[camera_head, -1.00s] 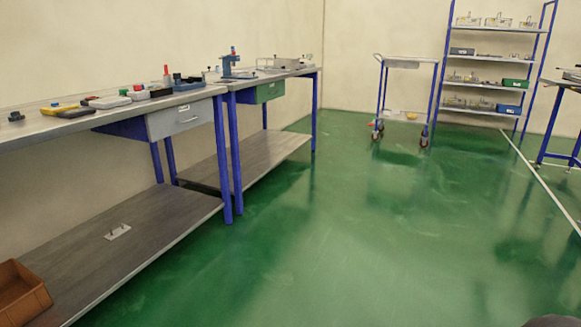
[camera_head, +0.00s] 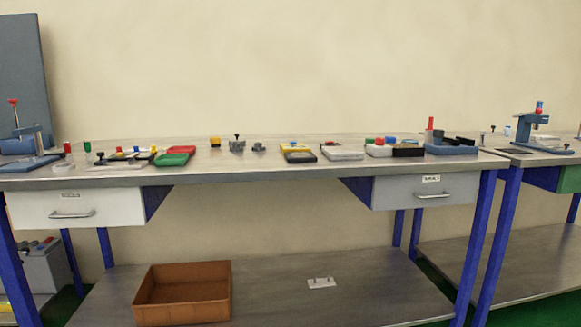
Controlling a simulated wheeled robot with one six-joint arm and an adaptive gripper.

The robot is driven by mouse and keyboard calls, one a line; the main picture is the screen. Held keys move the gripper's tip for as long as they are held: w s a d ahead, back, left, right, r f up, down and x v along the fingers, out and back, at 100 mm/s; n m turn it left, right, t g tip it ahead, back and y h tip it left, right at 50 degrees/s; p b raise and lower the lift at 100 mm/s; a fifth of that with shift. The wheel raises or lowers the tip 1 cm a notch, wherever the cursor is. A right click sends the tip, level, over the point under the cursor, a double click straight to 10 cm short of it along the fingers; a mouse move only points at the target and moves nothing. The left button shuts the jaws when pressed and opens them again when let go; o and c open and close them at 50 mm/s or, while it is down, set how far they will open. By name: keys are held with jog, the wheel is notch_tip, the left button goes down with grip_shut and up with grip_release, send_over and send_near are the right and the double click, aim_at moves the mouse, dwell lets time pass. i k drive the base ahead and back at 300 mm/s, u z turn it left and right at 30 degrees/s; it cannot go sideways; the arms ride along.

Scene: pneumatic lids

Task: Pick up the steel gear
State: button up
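I cannot make out the steel gear for certain; the things on the bench are small at this distance. A small grey metal piece with a dark knob (camera_head: 237,145) stands near the middle of the workbench top (camera_head: 330,172). A smaller dark grey piece (camera_head: 259,147) sits just to its right. I cannot tell whether either is the gear. My gripper is not in view.
Red and green trays (camera_head: 174,158) lie left of the grey pieces. A yellow-and-black tray (camera_head: 298,153) and a white tray (camera_head: 342,153) lie right. Below are two drawers and a brown bin (camera_head: 183,293) on the lower shelf. A second bench adjoins at right.

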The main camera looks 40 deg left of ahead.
aim_at(258, 147)
jog(key=u, duration=0.85)
jog(key=i, duration=0.95)
jog(key=u, duration=1.1)
